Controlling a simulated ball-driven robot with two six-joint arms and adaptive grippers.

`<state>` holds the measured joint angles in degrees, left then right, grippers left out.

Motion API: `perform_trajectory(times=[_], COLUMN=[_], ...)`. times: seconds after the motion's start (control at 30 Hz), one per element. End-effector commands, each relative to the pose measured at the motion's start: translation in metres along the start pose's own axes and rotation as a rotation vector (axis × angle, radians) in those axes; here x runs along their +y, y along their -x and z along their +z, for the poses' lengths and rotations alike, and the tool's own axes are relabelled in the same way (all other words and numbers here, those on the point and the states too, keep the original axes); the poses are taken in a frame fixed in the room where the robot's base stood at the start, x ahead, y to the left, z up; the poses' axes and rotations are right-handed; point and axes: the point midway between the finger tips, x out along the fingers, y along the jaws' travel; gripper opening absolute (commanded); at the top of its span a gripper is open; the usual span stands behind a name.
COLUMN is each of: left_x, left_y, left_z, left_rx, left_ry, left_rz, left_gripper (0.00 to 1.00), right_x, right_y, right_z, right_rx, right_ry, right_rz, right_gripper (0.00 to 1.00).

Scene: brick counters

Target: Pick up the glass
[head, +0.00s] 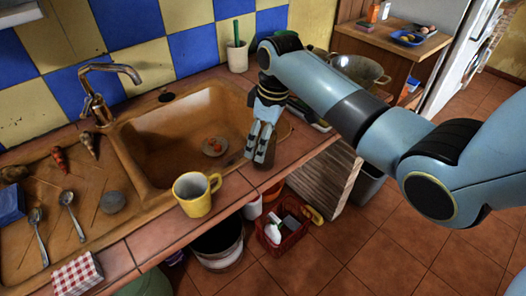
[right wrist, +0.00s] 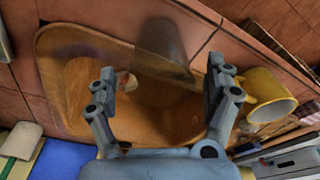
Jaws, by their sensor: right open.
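A see-through, greyish glass (right wrist: 165,38) shows in the right wrist view beside the sink's rim, beyond and between my right fingertips. It is faint, and I cannot pick it out clearly in the head view, where my right gripper covers that spot. My right gripper (head: 261,148) points down over the counter at the right edge of the sink. Its fingers are spread and empty in the right wrist view (right wrist: 160,72), apart from the glass. My left gripper is in neither view.
A brown sink (head: 160,125) lies left of the gripper. A yellow mug (head: 192,199) stands at the counter's front edge. A white cup (head: 237,60) with a green handle stands behind. A colander (head: 362,72) sits at the back right. Spoons (head: 70,210) lie at the left.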

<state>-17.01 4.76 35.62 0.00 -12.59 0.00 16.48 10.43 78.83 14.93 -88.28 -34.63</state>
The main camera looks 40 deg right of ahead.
Motion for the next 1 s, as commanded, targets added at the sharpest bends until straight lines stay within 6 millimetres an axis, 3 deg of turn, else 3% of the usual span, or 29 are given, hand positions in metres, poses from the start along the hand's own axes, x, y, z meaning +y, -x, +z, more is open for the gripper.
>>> perform_trajectory(times=[0.23, 0.53, 1.0], left_x=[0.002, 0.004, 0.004], left_y=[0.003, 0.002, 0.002], left_z=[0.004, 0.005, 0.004], left_rx=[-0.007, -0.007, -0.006], left_ry=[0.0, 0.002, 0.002], left_rz=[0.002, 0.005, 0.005], left_gripper=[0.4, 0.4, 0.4], right_x=[0.001, 0.001, 0.0], right_y=[-0.037, -0.044, -0.044], right_z=[0.0, 0.0, 0.0], right_rx=[-0.002, -0.001, -0.002], right_ry=[-0.001, 0.0, -0.001], right_rz=[-0.002, 0.0, -0.002], right_gripper=[0.85, 0.85, 0.26])
